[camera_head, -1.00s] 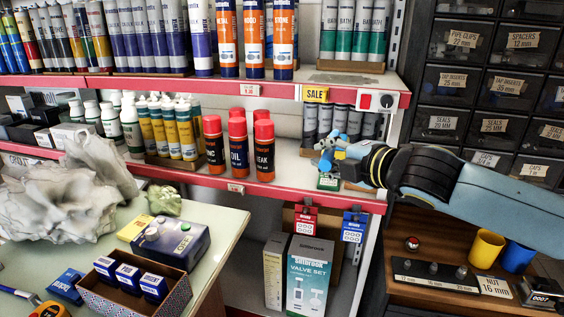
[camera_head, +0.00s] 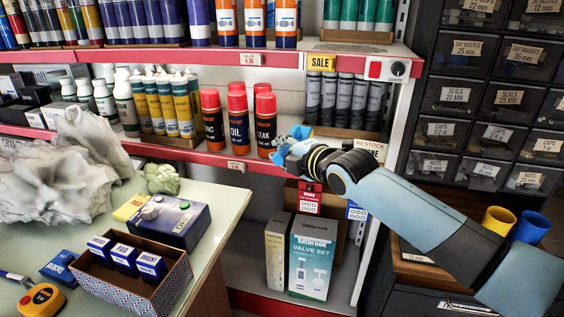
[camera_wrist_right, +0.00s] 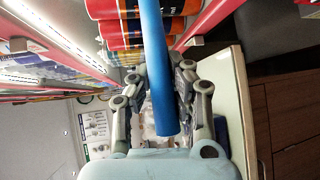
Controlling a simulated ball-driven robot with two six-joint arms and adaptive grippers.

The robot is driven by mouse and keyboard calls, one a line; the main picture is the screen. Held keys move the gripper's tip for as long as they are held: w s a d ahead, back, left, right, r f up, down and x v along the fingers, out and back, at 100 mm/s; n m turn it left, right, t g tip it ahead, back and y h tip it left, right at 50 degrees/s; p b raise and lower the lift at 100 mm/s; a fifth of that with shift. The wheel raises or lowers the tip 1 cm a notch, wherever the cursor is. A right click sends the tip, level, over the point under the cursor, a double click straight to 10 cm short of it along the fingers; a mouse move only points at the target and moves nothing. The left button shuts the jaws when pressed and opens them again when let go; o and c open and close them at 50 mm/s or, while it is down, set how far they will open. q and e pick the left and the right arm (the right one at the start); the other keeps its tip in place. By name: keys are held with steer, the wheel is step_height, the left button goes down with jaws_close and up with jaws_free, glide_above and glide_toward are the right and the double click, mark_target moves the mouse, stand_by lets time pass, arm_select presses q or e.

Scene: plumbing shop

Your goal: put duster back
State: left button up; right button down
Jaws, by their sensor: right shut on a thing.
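My right gripper (camera_head: 292,152) is at the lower shelf of the rack, in front of the shelf edge and just right of the red-capped cans. It is shut on a blue thing, which I take to be the duster (camera_head: 297,132); only small blue parts show around the fingers. In the right wrist view the fingers (camera_wrist_right: 162,85) close on either side of a long, smooth blue handle (camera_wrist_right: 155,50). The handle's far end runs out of the picture, so any duster head is hidden. My left gripper is not in view.
Red-capped cans (camera_head: 238,118) stand close left of the gripper, dark tubes (camera_head: 345,100) behind it. A red shelf edge (camera_head: 240,165) runs below. A valve set box (camera_head: 311,262) stands underneath. A table (camera_head: 205,200) with boxes and a grey cloth (camera_head: 65,180) is at left.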

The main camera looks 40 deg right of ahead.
steer(key=shift+f, duration=1.2)
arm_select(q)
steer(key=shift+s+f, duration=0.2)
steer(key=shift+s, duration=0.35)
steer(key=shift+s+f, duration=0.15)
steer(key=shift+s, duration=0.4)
arm_select(e)
steer(key=shift+f, duration=0.1)
steer(key=c, duration=1.3)
jaws_free()
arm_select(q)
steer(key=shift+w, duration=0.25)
